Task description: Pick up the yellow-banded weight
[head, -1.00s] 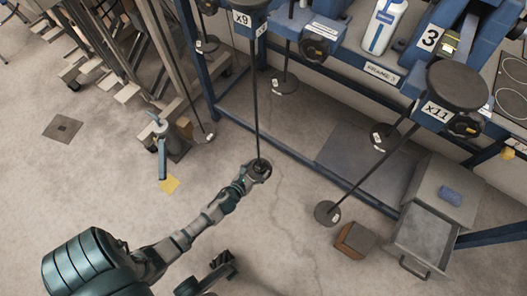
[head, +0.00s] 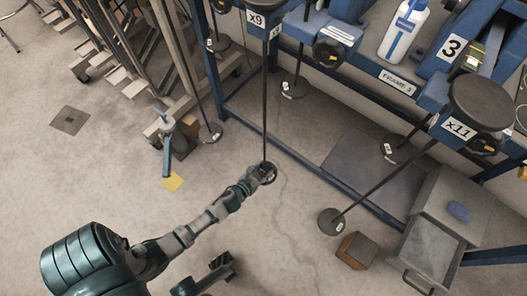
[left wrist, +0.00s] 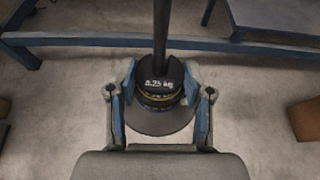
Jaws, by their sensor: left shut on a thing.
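The yellow-banded weight (left wrist: 158,88) is a black cylinder with a yellow band and white lettering that seems to read 0.25 kg. It sits around the lower end of a dark hanging rod (left wrist: 162,30), above a round grey disc (left wrist: 160,122). My left gripper (left wrist: 160,95) is shut on the weight, one blue-padded finger on each side. In the head view my left gripper (head: 265,174) is at the bottom of the rod under the x9 lever, and hides most of the weight. My right gripper cannot be made out; a dark arm part shows at the bottom edge.
Another rod with a round disc (head: 331,221) hangs under x11. A small brown box (head: 357,250) and a grey cabinet with an open drawer (head: 431,252) stand at right. A blue frame rail (head: 300,160) runs behind. Floor in front is clear.

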